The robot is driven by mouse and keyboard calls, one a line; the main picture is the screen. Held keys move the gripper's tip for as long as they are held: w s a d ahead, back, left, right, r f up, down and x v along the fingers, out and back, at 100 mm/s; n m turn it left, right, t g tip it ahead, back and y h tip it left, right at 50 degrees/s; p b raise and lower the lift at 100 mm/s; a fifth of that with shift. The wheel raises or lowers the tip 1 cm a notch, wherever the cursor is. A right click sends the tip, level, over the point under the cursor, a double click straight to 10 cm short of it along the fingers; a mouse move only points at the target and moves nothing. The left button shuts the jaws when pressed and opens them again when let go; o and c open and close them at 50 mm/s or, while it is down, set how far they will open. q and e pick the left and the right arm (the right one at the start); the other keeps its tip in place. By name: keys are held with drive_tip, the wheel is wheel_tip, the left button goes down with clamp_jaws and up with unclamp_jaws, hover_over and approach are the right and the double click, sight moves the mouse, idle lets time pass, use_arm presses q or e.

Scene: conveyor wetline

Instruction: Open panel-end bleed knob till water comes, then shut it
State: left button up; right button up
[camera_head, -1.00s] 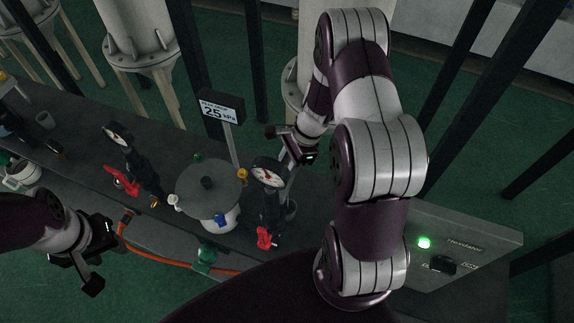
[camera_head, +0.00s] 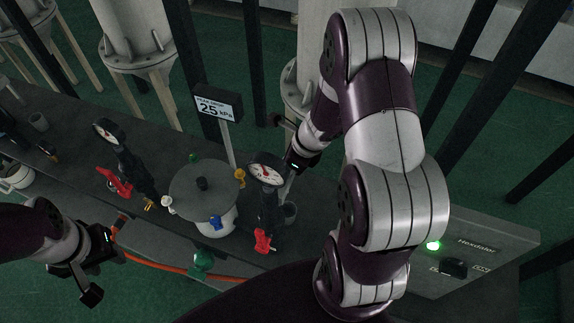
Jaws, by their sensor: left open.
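A round grey lidded vessel (camera_head: 203,180) stands on the bench. A yellow knob (camera_head: 240,177) sits at its right rim, a green one (camera_head: 194,158) at the back, a white one (camera_head: 167,202) at the left and a blue one (camera_head: 215,222) at the front. I cannot tell by a label which is the bleed knob. My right gripper (camera_head: 285,145) is behind and right of the right gauge (camera_head: 265,173), apart from the yellow knob; its jaws are partly hidden. My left gripper (camera_head: 97,268) is open and empty at lower left. No water shows.
A display (camera_head: 217,105) reads 25 kPa. Red-handled valves (camera_head: 264,241) (camera_head: 114,181) stand on both sides of the vessel. A control box (camera_head: 480,250) with a lit green lamp is at right. An orange hose (camera_head: 150,262) and green fitting (camera_head: 203,260) run in front.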

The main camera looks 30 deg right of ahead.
drive_tip(key=shift+s, duration=0.1)
idle(0.3)
drive_tip(key=o, duration=1)
drive_tip(key=shift+o, duration=0.2)
drive_tip(key=p+v, duration=0.3)
drive_tip(key=v, duration=0.9)
drive_tip(key=shift+s+r, duration=0.2)
drive_tip(key=shift+r, duration=0.1)
